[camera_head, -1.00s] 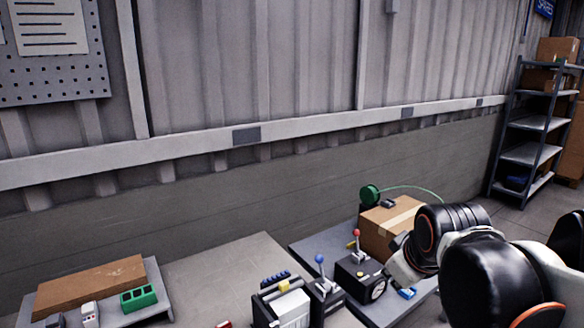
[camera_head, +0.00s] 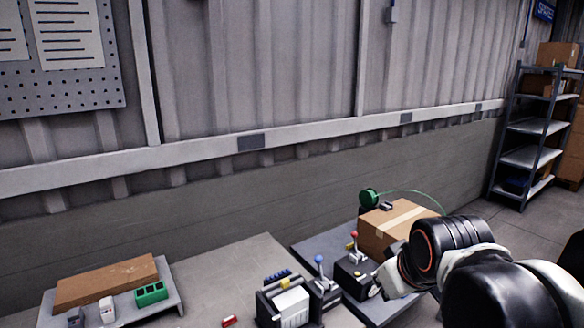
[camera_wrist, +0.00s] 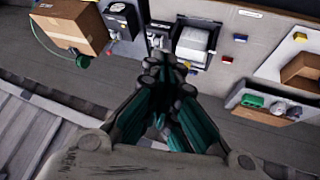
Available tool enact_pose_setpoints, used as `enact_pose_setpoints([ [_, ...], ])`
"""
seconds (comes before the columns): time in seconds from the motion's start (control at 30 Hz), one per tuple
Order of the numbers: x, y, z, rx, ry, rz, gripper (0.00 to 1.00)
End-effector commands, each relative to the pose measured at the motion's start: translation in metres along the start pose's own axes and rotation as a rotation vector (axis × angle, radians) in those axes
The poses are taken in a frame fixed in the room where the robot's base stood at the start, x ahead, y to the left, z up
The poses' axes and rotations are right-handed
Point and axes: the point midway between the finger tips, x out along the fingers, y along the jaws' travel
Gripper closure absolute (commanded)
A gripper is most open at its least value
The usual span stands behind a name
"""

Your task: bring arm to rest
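My gripper (camera_wrist: 168,72) shows in the wrist view, its dark and teal fingers drawn together at the tips. Nothing shows held between them. It hangs above the floor strip beside the benches, apart from the objects. In the head view my arm reaches in from the lower right. Its dark links hide part of the right bench (camera_head: 318,246), and my fingers cannot be made out there.
A cardboard box (camera_head: 395,228), a green reel (camera_head: 368,197) and lever units with a blue knob (camera_head: 319,259) and a red knob (camera_head: 353,234) stand around the benches. Shelving (camera_head: 535,125) stands far right.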

Motion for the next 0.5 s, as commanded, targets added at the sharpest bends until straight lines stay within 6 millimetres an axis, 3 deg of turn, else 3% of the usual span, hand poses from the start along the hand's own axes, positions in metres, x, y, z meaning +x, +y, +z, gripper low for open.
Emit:
enact_pose_setpoints([
  [0.13,0.008,-0.007,0.03,0.062,-0.002,0.001,1.0],
  [0.4,0.032,-0.03,0.124,0.286,-0.01,0.004,1.0],
  [0.5,0.037,-0.035,0.144,0.34,-0.012,0.005,1.0],
])
